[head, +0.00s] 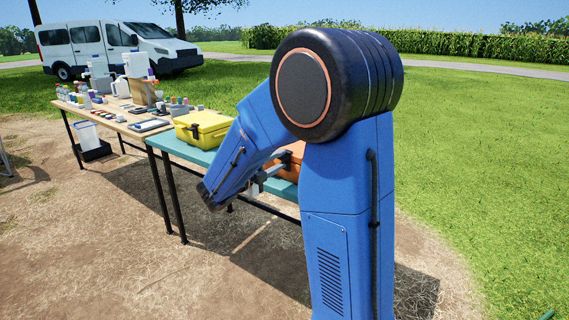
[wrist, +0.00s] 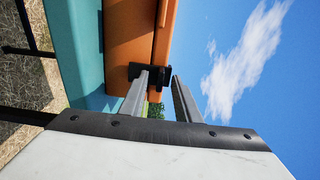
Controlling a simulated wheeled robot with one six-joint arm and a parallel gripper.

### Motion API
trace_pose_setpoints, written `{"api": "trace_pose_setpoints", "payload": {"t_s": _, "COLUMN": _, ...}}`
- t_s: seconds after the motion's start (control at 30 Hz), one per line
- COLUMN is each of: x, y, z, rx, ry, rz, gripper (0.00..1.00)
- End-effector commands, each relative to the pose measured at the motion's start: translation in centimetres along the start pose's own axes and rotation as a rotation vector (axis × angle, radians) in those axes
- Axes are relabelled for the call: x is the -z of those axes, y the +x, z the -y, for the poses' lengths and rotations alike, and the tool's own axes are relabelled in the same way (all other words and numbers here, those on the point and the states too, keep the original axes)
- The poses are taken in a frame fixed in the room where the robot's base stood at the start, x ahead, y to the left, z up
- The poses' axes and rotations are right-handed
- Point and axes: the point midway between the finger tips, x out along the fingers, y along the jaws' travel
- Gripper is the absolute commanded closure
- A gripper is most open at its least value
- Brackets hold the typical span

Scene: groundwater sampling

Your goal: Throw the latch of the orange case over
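The orange case (wrist: 128,35) stands on the teal table and fills the upper middle of the wrist view, turned on its side there. In the head view the orange case (head: 293,158) is mostly hidden behind my arm. Its black latch (wrist: 163,72) sits on the front face by the seam. My gripper (wrist: 160,79) is open, with a gap between its two grey fingers. The fingertips are at the latch, one overlapping it in the picture, the other just beside it. I cannot tell whether they touch it. My gripper (head: 262,182) also shows in the head view, in front of the case.
A yellow case (head: 203,124) stands on the teal table (head: 182,152), left of the orange case. A wooden table (head: 118,120) with bottles and small gear adjoins it farther left. A white van (head: 118,45) is parked behind. Open grass lies to the right.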

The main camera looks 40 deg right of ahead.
Motion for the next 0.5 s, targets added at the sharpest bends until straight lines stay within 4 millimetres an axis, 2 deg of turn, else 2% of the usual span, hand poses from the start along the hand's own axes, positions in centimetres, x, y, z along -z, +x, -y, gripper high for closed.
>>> {"api": "trace_pose_setpoints", "payload": {"t_s": 0.03, "x": 0.0, "y": 0.0, "z": 0.0, "rx": 0.0, "ry": 0.0, "rz": 0.0, "gripper": 0.8}}
{"api": "trace_pose_setpoints", "payload": {"t_s": 0.1, "x": 0.0, "y": 0.0, "z": 0.0, "rx": 0.0, "ry": 0.0, "rz": 0.0, "gripper": 0.97}}
{"api": "trace_pose_setpoints", "payload": {"t_s": 0.13, "x": 0.0, "y": 0.0, "z": 0.0, "rx": 0.0, "ry": 0.0, "rz": 0.0, "gripper": 1.0}}
{"api": "trace_pose_setpoints", "payload": {"t_s": 0.33, "x": 0.0, "y": -0.1, "z": -0.2, "rx": 0.007, "ry": -0.002, "rz": -0.001, "gripper": 1.0}}
{"api": "trace_pose_setpoints", "payload": {"t_s": 0.5, "x": 0.0, "y": -0.9, "z": -1.6, "rx": 0.087, "ry": -0.009, "rz": 0.0, "gripper": 1.0}}
